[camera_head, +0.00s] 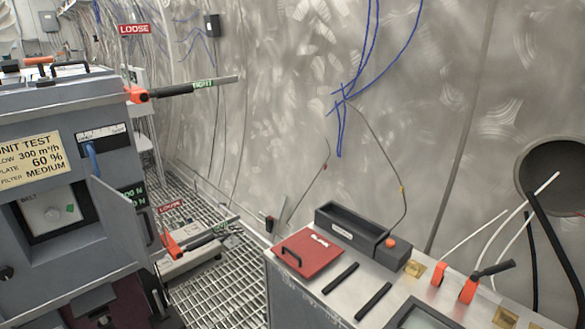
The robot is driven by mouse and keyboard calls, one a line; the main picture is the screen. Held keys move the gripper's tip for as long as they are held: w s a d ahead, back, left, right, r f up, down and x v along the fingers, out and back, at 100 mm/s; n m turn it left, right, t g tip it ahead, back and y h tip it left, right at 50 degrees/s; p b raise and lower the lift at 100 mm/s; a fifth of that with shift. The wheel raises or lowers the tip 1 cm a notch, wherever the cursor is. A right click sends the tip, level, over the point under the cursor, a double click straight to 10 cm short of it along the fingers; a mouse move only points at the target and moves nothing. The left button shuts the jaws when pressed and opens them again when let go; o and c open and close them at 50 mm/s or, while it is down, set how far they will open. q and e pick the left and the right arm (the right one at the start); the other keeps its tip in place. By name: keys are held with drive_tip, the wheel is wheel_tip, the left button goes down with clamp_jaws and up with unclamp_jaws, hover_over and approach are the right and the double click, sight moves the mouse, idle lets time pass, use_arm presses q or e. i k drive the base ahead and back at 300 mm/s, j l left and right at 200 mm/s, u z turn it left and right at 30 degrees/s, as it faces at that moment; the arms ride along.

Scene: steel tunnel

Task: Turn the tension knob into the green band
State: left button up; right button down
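The grey test unit (60,110) stands at the left. Its recessed window labelled BELT (46,212) holds a pale plate with a small round knob (53,214) on it. A small green patch (70,208) shows to the right of the knob. The knob is too small to tell which way it points. The window's grey door (117,222) stands open to its right. Neither of my grippers shows in this view.
A bench (340,290) at the lower right carries a red plate (307,255), a dark tray (352,232) and black bars. Two orange-and-black levers (138,95) (170,243) stick out beside the unit under LOOSE signs. Grated floor (215,270) lies between unit and bench.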

sight(52, 214)
drive_tip(key=u, duration=1.9)
